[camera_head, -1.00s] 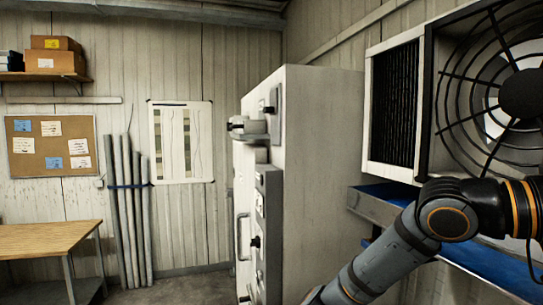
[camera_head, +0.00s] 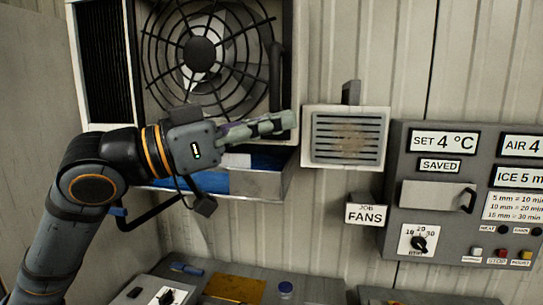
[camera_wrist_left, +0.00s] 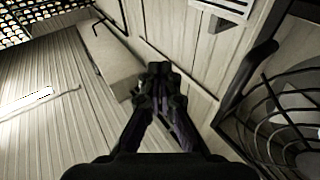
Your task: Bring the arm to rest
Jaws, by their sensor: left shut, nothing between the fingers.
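My left arm comes in from the left in the head view, and its gripper (camera_head: 285,122) points right, in front of the lower right part of the caged fan (camera_head: 200,55). The gripper is shut and empty. In the left wrist view its dark fingers (camera_wrist_left: 158,72) meet at the tips, with bare wall panels and a pale cabinet top behind them. The fan cage (camera_wrist_left: 285,125) shows at the right of that view, apart from the fingers. My right gripper is in neither view.
A tray with blue lining (camera_head: 265,185) sits under the fan. A vent box (camera_head: 345,137) is right of the gripper. A grey control panel (camera_head: 465,190) reads SET 4 °C. A bench with a yellow pad (camera_head: 235,288) lies below.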

